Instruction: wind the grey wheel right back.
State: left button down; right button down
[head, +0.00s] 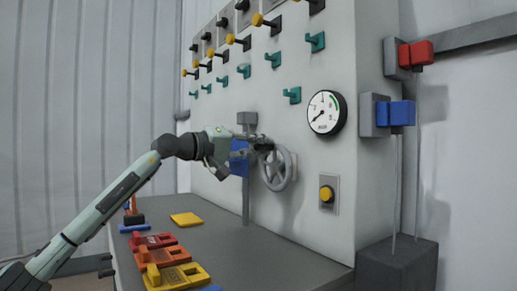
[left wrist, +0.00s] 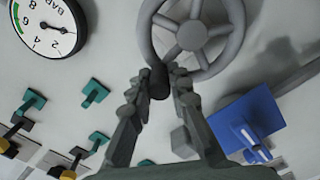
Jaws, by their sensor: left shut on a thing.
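The grey wheel (head: 286,176) is a spoked handwheel on the front of the pale cabinet. It also shows at the top of the left wrist view (left wrist: 188,34). My left gripper (head: 264,146) reaches it from the left, at the upper left of its rim. In the left wrist view my left gripper (left wrist: 160,80) is shut on the wheel's dark handle knob (left wrist: 158,82), with a finger on either side. The round gauge (head: 326,112) sits up and right of the wheel. Its needle also shows in the left wrist view (left wrist: 48,26). My right gripper is not in view.
A blue block (head: 239,163) is just behind my left gripper. Teal hooks (head: 292,95) and yellow-knobbed levers (head: 258,20) line the cabinet above. A yellow button (head: 326,194) is below the gauge. Red, orange and yellow pieces (head: 180,277) lie on the grey bench (head: 225,240).

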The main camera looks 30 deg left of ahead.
pick_arm(q)
jog(key=shift+s+d+m, duration=0.1)
jog(key=shift+d+m, duration=0.2)
jog(key=shift+m, duration=0.2)
jog(key=c, duration=1.4)
grip_release()
